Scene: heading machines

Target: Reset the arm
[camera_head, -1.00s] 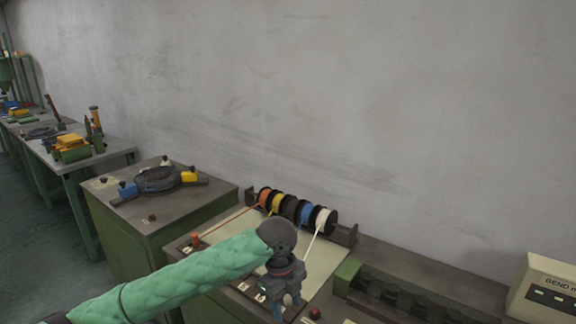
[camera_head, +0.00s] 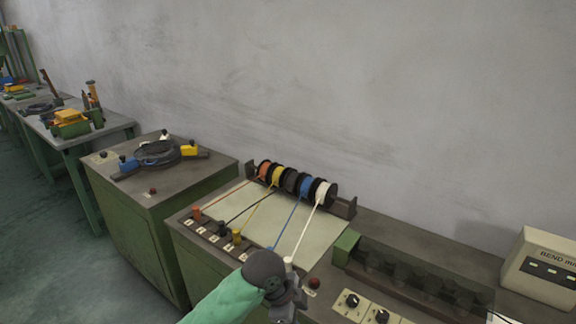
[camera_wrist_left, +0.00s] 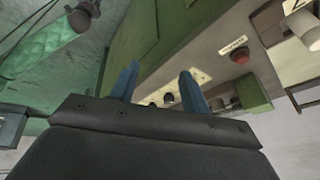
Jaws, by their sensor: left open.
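My left arm, in a green padded sleeve (camera_head: 222,300), comes in at the bottom of the head view. Its wrist and left gripper (camera_head: 288,298) are at the front edge of the spool bench, with the fingers not clear there. In the left wrist view the two blue fingers of the left gripper (camera_wrist_left: 158,82) are spread apart with nothing between them. Another green padded sleeve (camera_wrist_left: 40,50) shows at the upper left of the wrist view. My right gripper is not seen.
A rack of coloured wire spools (camera_head: 297,186) stands on the bench, with wires running to its front. A grey control box (camera_head: 545,268) is at the right. A green cabinet with a dark round fixture (camera_head: 157,152) stands at the left. A red button (camera_wrist_left: 239,56) shows in the wrist view.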

